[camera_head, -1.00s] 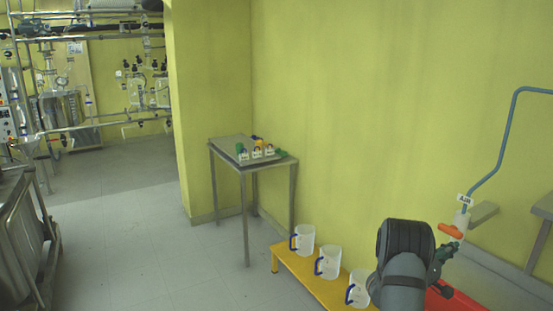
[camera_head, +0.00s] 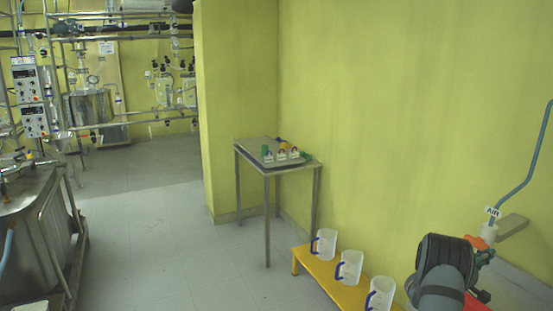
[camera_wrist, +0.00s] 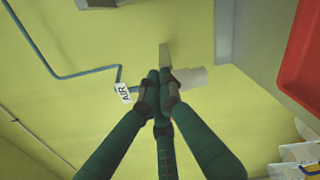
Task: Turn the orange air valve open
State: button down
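The orange valve handle (camera_head: 476,242) shows in the head view on the blue air pipe (camera_head: 530,165), just below a white AIR label (camera_head: 492,212). My gripper (camera_head: 486,257) is just below and right of the handle; whether they touch I cannot tell. In the wrist view my gripper (camera_wrist: 160,80) has its green fingers drawn together at the tips, and nothing shows between them. The AIR label (camera_wrist: 122,93) and the blue pipe (camera_wrist: 75,75) lie left of the fingertips. The orange handle is hidden in the wrist view.
A yellow bench (camera_head: 328,273) with white jugs (camera_head: 349,267) stands left of my arm. A red container (camera_wrist: 300,75) is at right in the wrist view. A small metal table (camera_head: 268,168) stands by the wall.

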aim_at(483, 239)
jog(key=shift+w+d+r, duration=0.15)
jog(key=shift+r, duration=0.7)
jog(key=shift+r+p, duration=0.35)
jog(key=shift+p, duration=0.1)
jog(key=shift+w+r, duration=0.2)
jog(key=shift+r, duration=0.15)
jog(key=shift+w+r+p, duration=0.15)
jog(key=shift+r+p, duration=0.15)
jog(key=shift+p, duration=0.15)
jog(key=shift+w+r, duration=0.1)
jog(key=shift+r, duration=0.1)
jog(key=shift+w+a+f+p, duration=0.1)
jog(key=shift+w+a+p, duration=0.15)
jog(key=shift+w+p, duration=0.35)
jog(key=shift+w+a, duration=0.1)
jog(key=shift+w, duration=0.05)
